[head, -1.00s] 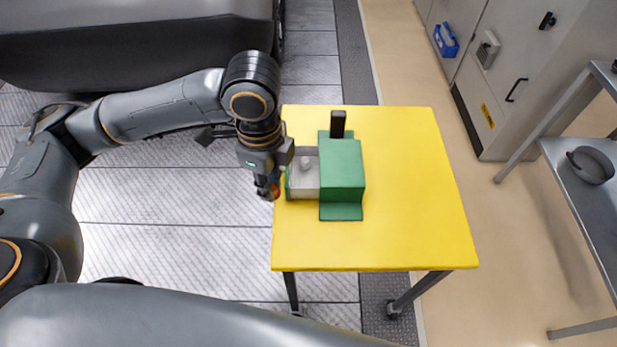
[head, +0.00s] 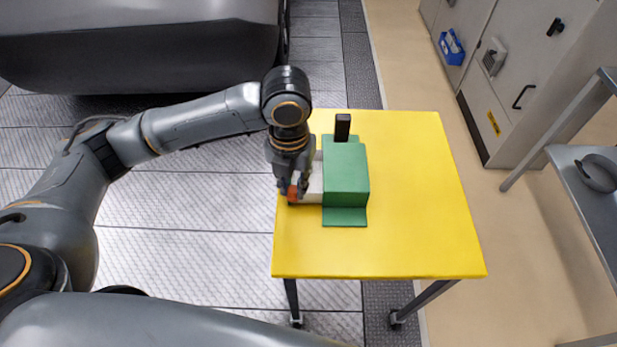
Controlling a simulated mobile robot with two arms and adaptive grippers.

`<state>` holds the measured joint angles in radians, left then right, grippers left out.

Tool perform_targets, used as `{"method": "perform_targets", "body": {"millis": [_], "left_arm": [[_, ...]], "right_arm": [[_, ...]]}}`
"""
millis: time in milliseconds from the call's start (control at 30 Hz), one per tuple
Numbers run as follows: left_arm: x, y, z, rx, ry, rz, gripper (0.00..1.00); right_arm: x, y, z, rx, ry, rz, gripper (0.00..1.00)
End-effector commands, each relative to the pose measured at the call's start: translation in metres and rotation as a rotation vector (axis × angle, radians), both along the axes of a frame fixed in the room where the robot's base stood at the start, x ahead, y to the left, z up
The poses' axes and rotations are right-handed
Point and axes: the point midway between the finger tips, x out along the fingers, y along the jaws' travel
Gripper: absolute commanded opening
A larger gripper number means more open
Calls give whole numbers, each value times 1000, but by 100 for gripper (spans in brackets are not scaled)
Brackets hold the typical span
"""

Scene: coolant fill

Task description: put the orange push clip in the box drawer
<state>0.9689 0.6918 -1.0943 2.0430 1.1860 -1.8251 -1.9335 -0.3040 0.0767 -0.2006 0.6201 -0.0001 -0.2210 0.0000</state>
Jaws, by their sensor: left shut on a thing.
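The green box (head: 345,178) stands on the yellow table. Its pale drawer (head: 316,188) is pulled out on the left side, and my left arm hides part of it. My left gripper (head: 294,196) is over the drawer's left end, pointing down. It is shut on a small orange-red thing, the orange push clip (head: 293,192), which shows between the fingertips. I cannot tell whether the clip is inside the drawer walls or above them. My right gripper is not in view.
The yellow table (head: 420,220) is clear to the right and front of the box. A black upright block (head: 342,127) stands behind the box. A grey shelf (head: 570,165) with a dark round pan (head: 598,172) and grey cabinets stand at the right.

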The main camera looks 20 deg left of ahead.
Motion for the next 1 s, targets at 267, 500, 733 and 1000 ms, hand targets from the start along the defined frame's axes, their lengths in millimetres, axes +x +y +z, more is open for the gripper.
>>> {"method": "perform_targets", "body": {"millis": [267,500,733,1000], "left_arm": [[61,0,-39,1,4,4,0],[87,0,-69,0,1,3,0],[94,1,-89,2,5,2,0],[95,0,-110,0,-1,1,0]], "right_arm": [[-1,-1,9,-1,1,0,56],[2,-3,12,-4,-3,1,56],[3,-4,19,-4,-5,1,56],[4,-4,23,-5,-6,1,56]]}}
